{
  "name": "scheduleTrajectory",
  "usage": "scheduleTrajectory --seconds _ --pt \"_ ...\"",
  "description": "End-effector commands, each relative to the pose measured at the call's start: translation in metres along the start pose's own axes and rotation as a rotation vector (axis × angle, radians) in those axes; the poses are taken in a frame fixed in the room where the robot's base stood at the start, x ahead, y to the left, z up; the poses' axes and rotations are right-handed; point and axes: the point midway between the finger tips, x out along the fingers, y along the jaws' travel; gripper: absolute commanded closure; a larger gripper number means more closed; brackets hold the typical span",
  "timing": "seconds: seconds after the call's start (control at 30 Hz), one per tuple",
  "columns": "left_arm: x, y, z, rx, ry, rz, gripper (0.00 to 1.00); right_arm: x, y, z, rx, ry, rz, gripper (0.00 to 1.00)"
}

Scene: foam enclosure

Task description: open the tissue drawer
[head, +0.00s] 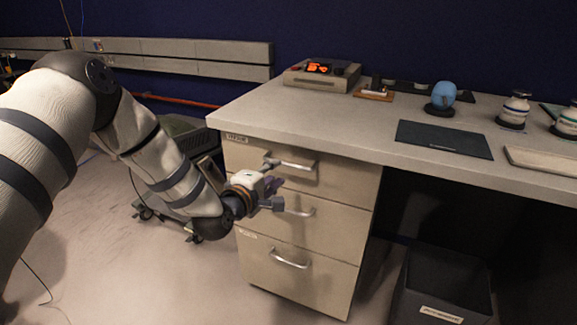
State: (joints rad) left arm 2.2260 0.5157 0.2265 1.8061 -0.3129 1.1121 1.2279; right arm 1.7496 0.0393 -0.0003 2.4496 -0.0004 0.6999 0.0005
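A beige cabinet with three stacked drawers stands under the desk top. The top drawer (335,180) has a bar handle (297,166). The middle drawer (335,228) has a handle (300,212), partly behind my gripper. The bottom drawer (310,285) has a handle (289,262) in full view. All three look shut. Small labels are too small to read, so I cannot tell which drawer is the tissue one. My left gripper (275,184) is open, its fingers spread in front of the top and middle drawers; I cannot tell whether it touches a handle. My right gripper is not in view.
The desk top (350,135) holds an orange-display device (322,76), a blue rounded object (444,94), white bottles (515,107) and a dark mat (443,139). A dark bin (445,285) stands right of the cabinet. A wheeled grey unit (185,135) is left of it. Floor in front is clear.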

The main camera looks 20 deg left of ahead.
Motion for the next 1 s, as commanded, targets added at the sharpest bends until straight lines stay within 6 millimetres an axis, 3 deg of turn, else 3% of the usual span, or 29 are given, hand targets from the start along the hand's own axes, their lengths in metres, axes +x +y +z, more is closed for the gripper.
scheduleTrajectory --seconds 0.03,0.2,0.4,0.7,0.83,1.0 --pt "0.015 -0.010 0.000 0.003 0.000 -0.010 0.71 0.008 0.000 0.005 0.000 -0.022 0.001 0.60" --pt "0.057 -0.012 0.001 0.004 -0.001 -0.013 0.71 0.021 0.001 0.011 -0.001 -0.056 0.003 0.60" --pt "0.086 -0.009 0.001 0.003 -0.001 -0.011 0.71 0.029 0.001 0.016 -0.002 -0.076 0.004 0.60" --pt "0.090 -0.005 0.001 0.002 -0.001 -0.009 0.71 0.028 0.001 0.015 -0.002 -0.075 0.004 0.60" --pt "0.090 -0.005 0.001 0.002 -0.001 -0.009 0.98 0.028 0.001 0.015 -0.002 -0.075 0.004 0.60" --pt "0.090 -0.005 0.001 0.003 -0.001 -0.009 1.00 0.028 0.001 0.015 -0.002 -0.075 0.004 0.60"
